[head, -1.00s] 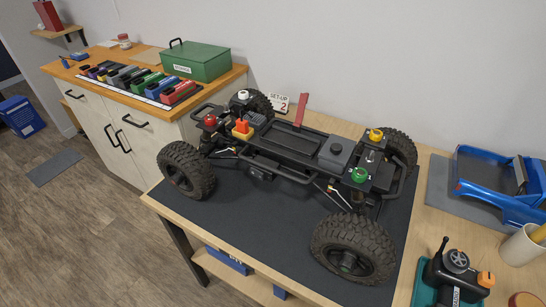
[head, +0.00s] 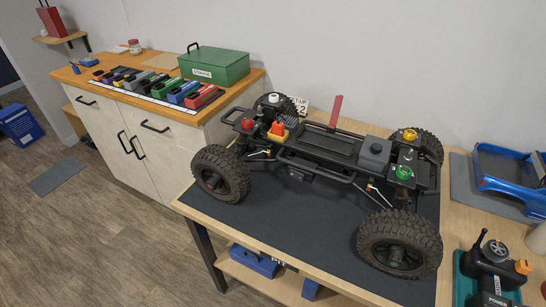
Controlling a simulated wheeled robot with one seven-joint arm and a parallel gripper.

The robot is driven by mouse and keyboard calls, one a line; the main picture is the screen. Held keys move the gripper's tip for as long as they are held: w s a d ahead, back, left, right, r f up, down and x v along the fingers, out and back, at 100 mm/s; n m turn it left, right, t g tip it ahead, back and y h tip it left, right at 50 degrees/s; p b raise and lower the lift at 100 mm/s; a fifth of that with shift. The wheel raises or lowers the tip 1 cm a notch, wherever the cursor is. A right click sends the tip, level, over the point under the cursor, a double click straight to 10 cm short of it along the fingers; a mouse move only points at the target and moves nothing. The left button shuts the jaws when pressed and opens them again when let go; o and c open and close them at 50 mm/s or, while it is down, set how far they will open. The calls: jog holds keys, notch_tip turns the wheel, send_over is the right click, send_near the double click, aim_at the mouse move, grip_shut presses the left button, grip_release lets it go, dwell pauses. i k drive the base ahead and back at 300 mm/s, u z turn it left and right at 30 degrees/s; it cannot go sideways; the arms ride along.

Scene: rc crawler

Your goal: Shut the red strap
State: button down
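The red strap (head: 336,111) stands up, nearly vertical, at the far side of the crawler's chassis. It rises beside the long black tray (head: 319,142) in the middle of the chassis. The crawler stands on its wheels on the dark mat (head: 290,222) on the workbench. My gripper is not in view.
A blue body shell (head: 508,178) and a transmitter (head: 490,270) are on the bench's right side. A row of coloured packs (head: 160,87) and a green box (head: 214,65) stand on the cabinet at the left. The mat's front part is clear, and open floor lies at the left.

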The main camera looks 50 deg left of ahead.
aim_at(339, 100)
jog(key=u, duration=2.35)
jog(key=k, duration=0.9)
jog(key=z, duration=0.65)
jog(key=i, duration=1)
jog(key=z, duration=0.3)
